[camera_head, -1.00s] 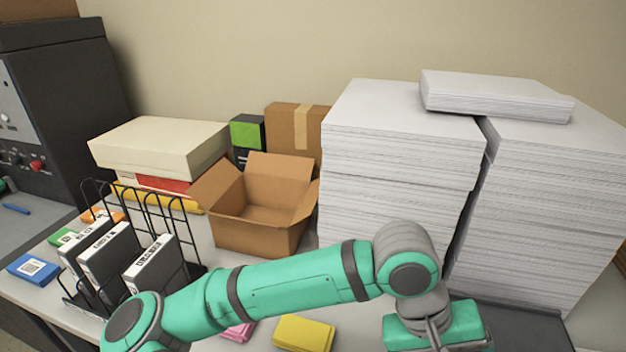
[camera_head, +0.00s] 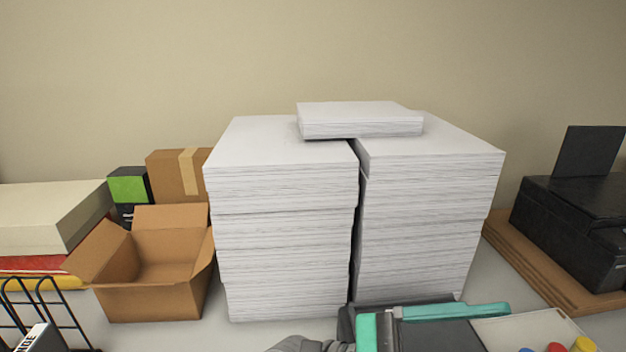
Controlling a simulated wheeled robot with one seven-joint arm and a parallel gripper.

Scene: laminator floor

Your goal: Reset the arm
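My gripper is not in view. A rounded grey piece (camera_head: 308,344) at the bottom edge, left of centre, looks like part of my arm. Most of the arm is out of the picture. A teal and dark grey machine-like object (camera_head: 430,322) shows at the bottom right of centre, cut off by the frame's edge. I cannot tell whether my arm touches it.
Two tall paper stacks (camera_head: 285,235) fill the middle, with a smaller stack (camera_head: 360,122) across their tops. An open cardboard box (camera_head: 155,295) stands left of them. A wire rack (camera_head: 45,310) is at lower left. A black printer (camera_head: 580,220) stands right on brown boards (camera_head: 530,265).

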